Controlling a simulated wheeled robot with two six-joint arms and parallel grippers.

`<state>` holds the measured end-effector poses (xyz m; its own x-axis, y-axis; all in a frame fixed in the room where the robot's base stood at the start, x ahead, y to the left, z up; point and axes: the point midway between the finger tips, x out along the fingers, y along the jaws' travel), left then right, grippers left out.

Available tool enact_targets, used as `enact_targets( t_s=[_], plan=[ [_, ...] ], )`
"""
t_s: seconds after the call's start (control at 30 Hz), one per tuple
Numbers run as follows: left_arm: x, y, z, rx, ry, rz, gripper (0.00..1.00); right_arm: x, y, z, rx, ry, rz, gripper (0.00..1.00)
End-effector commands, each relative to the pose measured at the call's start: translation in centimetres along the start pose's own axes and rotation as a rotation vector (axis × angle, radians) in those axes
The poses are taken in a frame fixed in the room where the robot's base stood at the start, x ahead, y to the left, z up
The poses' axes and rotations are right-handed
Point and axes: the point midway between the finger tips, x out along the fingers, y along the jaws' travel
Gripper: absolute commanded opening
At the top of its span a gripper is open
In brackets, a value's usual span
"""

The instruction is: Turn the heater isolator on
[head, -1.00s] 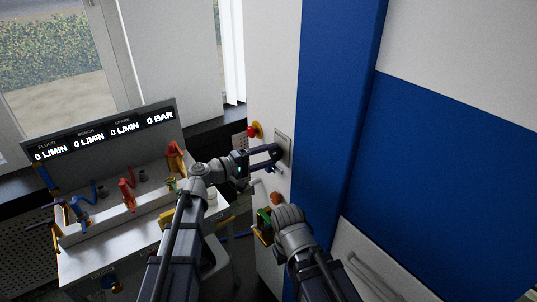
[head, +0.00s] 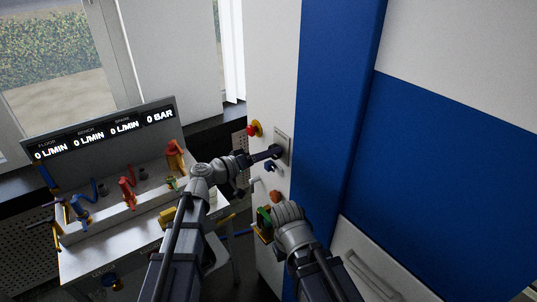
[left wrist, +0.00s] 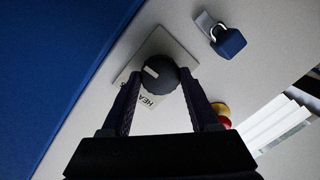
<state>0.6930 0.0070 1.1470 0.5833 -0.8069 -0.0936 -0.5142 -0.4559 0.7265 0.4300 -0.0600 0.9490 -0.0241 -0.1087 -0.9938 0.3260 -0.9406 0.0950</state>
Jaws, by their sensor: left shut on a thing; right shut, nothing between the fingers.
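The heater isolator is a dark round knob (left wrist: 160,74) with a pale bar mark, on a square grey plate (left wrist: 133,74) whose lettering starts "HEA" and is partly hidden. In the head view the plate (head: 284,140) is on the white panel beside the blue upright. My left gripper (head: 274,153) is at the plate, and in the left wrist view its fingers (left wrist: 160,84) are on both sides of the knob, shut on it. The knob's pale mark lies tilted. My right gripper (head: 267,222) is lower, near the panel, shut and empty; its fingers are mostly hidden.
A red and yellow emergency button (head: 254,129) is just left of the plate. A blue padlock (left wrist: 228,42) hangs near the knob. An orange knob (head: 275,197) is below. A bench (head: 100,262) with coloured taps and a display (head: 105,133) is at the left.

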Motion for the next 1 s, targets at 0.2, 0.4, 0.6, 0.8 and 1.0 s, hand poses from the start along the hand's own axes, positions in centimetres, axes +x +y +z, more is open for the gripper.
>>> enact_targets(
  t_s=[0.2,0.4,0.6,0.8,1.0],
  plan=[
    [-0.03,-0.01,0.22,0.043,-0.003,-0.005,0.06,0.03,0.00,0.00,0.000,0.000,0.000,0.00],
    [-0.03,-0.01,0.21,0.051,-0.003,-0.005,0.06,0.03,0.00,0.00,0.000,0.000,0.000,0.00],
    [-0.04,-0.02,0.20,0.050,-0.002,-0.005,0.06,0.03,0.00,0.00,0.000,0.000,0.000,0.00],
    [-0.03,-0.01,0.15,0.048,-0.001,-0.005,0.78,0.02,0.00,0.00,0.000,0.000,0.000,0.00],
    [-0.01,0.00,0.08,0.047,0.001,-0.004,0.91,0.00,0.00,0.00,0.000,0.000,0.000,0.00]
  ],
)
